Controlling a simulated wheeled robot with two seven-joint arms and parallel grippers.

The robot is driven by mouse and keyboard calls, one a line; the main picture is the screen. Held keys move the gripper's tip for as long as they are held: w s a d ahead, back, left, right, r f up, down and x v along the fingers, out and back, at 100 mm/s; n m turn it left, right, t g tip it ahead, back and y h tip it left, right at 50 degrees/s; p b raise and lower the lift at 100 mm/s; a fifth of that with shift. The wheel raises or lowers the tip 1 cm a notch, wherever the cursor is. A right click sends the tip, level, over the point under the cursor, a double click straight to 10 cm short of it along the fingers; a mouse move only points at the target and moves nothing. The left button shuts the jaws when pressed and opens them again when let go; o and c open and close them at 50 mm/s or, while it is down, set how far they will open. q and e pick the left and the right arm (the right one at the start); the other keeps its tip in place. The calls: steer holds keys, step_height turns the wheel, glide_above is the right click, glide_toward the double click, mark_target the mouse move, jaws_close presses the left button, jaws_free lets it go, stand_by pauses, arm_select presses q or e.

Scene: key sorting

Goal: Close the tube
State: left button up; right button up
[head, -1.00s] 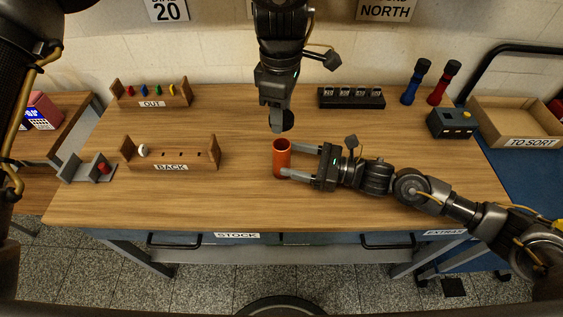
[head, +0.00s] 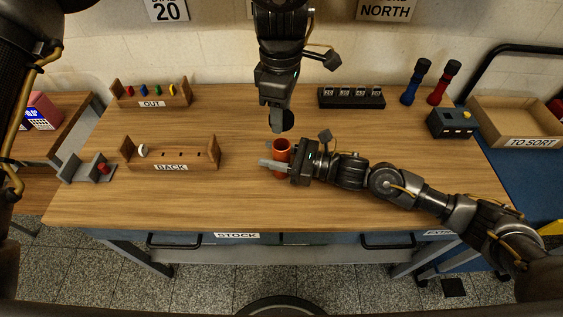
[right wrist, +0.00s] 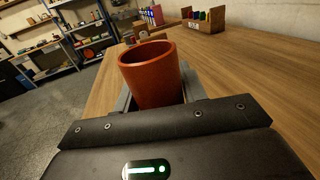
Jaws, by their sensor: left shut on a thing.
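The orange-red tube (head: 281,149) stands upright on the table, open end up. It shows large in the right wrist view (right wrist: 153,75), and its inside looks empty. My left gripper (head: 283,108) points down above and slightly behind the tube. It is shut on a dark rounded piece, which looks like the cap (head: 284,121), held apart from the tube's rim. My right gripper (head: 276,155) is low at the tube with its fingers on both sides of it. The fingers look open around the tube; whether they touch it is hard to tell.
The BACK rack (head: 171,157) stands to the left, with the OUT rack (head: 152,94) behind it. A black block with several labels (head: 351,97), two torches (head: 427,83) and a dark box (head: 451,123) stand at the right. The table's front middle is clear.

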jaws_close()
arm_select(q)
steer(key=shift+f, duration=2.5)
steer(key=shift+f, duration=0.1)
steer(key=shift+f, duration=0.8)
steer(key=shift+f, duration=0.55)
